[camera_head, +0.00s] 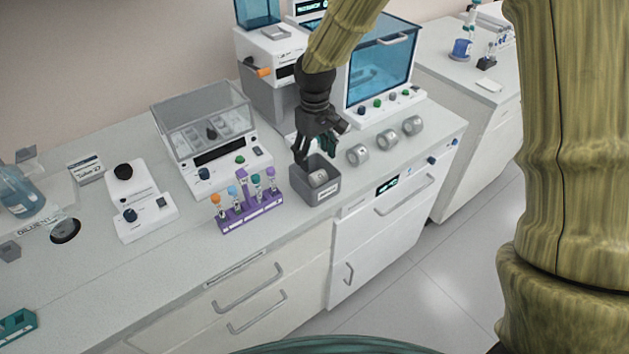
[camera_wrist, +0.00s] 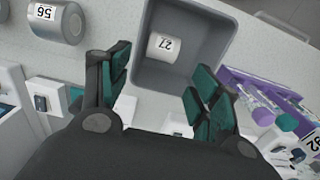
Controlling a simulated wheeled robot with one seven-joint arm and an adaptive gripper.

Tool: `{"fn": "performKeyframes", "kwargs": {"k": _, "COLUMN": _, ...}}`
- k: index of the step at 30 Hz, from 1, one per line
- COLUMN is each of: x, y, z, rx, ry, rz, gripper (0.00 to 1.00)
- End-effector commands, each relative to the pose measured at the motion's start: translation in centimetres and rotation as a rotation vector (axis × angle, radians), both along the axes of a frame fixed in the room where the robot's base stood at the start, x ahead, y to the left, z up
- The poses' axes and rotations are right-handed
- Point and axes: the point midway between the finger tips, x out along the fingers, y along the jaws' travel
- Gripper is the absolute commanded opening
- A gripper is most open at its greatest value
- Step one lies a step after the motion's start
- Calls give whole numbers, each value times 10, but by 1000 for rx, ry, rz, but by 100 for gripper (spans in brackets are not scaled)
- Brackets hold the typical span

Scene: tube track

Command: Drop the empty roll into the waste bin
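The waste bin (camera_head: 325,194) is an open grey square box with a label on its front, standing on the counter near its front edge. A small pale roll (camera_head: 318,178) lies inside it; in the wrist view this roll (camera_wrist: 163,47) is marked 27 and lies on the bin's floor. My gripper (camera_head: 317,154) is just above the bin, pointing down. In the wrist view my gripper (camera_wrist: 160,88) has its teal-padded fingers spread wide with nothing between them, and the bin (camera_wrist: 216,35) lies beyond the fingertips.
Three silvery rolls (camera_head: 386,139) lie in a row right of the bin; one of them (camera_wrist: 58,21) shows 56 in the wrist view. A purple tube rack (camera_head: 249,214) stands close left of the bin. A blue-windowed machine (camera_head: 378,74) stands behind.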

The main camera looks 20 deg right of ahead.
Motion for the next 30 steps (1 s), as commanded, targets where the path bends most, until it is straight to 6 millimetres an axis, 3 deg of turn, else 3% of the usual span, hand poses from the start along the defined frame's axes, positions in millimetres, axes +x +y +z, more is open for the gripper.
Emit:
{"fn": "performKeyframes", "kwargs": {"k": 6, "x": 0, "y": 0, "z": 1, "rx": 0, "ry": 0, "rz": 0, "gripper": 63}}
{"fn": "performKeyframes", "kwargs": {"k": 11, "x": 1, "y": 0, "z": 14, "rx": 0, "ry": -3, "rz": 1, "gripper": 63}}
{"fn": "performKeyframes", "kwargs": {"k": 24, "x": 2, "y": 0, "z": 90, "rx": 1, "ry": -3, "rz": -1, "gripper": 63}}
{"fn": "performKeyframes", "kwargs": {"k": 30, "x": 1, "y": -1, "z": 112, "rx": 0, "ry": 0, "rz": 0, "gripper": 63}}
